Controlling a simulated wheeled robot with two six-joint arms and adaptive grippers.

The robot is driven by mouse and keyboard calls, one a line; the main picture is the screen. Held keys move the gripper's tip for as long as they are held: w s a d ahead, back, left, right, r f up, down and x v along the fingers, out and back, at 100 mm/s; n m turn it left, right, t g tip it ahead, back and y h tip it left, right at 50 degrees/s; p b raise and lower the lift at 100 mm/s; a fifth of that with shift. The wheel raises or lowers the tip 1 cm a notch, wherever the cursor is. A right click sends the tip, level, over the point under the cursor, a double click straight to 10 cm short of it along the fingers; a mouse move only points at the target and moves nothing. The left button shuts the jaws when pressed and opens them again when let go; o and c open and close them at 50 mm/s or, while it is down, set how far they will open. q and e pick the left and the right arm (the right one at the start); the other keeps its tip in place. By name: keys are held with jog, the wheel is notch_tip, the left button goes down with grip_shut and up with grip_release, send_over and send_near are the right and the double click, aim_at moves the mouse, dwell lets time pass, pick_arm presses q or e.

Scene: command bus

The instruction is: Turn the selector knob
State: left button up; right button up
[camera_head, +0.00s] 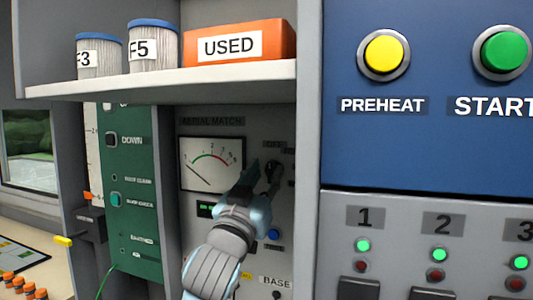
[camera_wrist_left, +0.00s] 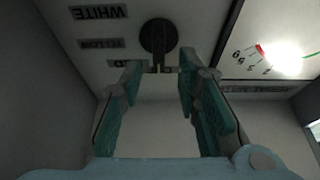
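The selector knob (camera_head: 274,172) is a dark round knob on the grey AERIAL MATCH panel (camera_head: 212,122), right of the meter. In the left wrist view the knob (camera_wrist_left: 158,36) is at the top centre, with a narrow grip bar pointing down. My left gripper (camera_head: 261,174) reaches up to the panel and partly covers the knob in the head view. In the left wrist view its two teal-padded fingers are apart, with their tips either side of the bar's lower end and gaps between. Whether they touch it cannot be told. My right gripper is not in view.
The meter (camera_head: 212,165) is left of the knob. Labels, one reading WHITE (camera_wrist_left: 99,12), are beside it. A blue button (camera_head: 274,234) is below. A shelf (camera_head: 150,84) with canisters and an orange USED box (camera_head: 240,42) overhangs. A button console (camera_head: 430,110) is on the right.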

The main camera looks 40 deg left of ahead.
pick_arm(q)
jog(key=shift+w+a+r, duration=0.15)
jog(key=shift+w+a, duration=0.05)
jog(key=shift+w, duration=0.8)
jog(key=shift+s, duration=0.15)
grip_shut()
